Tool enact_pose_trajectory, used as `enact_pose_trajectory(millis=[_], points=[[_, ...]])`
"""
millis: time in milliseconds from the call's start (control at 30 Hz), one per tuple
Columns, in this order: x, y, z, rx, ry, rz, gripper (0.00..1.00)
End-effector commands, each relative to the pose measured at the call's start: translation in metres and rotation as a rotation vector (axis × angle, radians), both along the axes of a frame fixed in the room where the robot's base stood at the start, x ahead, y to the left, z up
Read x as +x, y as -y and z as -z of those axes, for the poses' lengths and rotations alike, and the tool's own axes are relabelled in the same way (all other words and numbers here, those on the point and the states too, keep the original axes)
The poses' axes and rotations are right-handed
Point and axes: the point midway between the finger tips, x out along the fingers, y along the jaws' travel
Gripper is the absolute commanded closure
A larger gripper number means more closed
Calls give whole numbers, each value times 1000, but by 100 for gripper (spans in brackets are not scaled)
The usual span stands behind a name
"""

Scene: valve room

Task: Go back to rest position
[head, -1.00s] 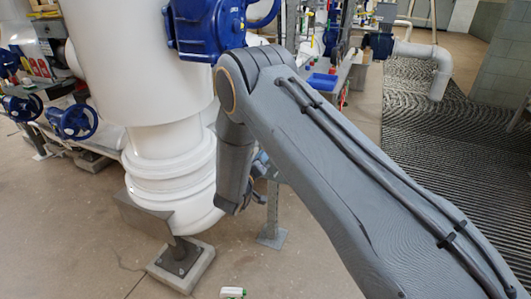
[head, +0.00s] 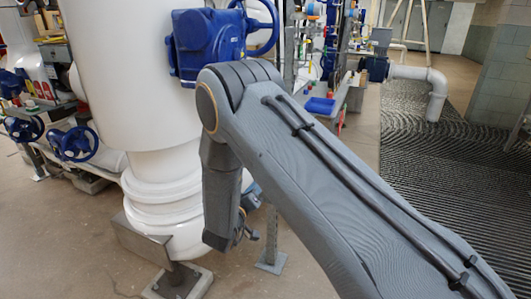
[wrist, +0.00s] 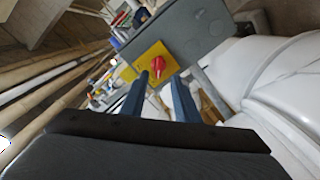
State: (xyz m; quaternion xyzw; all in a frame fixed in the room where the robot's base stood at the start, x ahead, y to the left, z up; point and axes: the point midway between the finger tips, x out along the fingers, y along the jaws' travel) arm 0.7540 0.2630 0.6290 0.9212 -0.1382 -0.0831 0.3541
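My gripper shows in the wrist view (wrist: 159,77) with its two dark blue fingers apart and nothing between them. Beyond the fingertips is a red rotary knob (wrist: 158,67) on a yellow plate (wrist: 152,56), fixed to a grey box (wrist: 195,32). The wrist view does not show whether the fingers touch it, though they look apart from it. In the head view my arm reaches from the lower right to the middle, its end hanging down. There the gripper (head: 245,232) is mostly hidden behind the arm.
A thick white pipe (head: 130,60) with a blue valve actuator (head: 207,45) stands close beside the arm's left. Blue handwheels (head: 72,144) are farther left. A blue tray (head: 320,105) sits on a bench behind. Ridged dark matting (head: 430,150) lies right. The floor at lower left is clear.

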Motion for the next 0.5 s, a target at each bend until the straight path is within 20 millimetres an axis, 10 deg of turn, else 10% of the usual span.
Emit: enact_pose_trajectory(millis=[267,500], points=[[29,41,-42,305,-207,-104,72],[0,90,-71,529,-441,-140,72]])
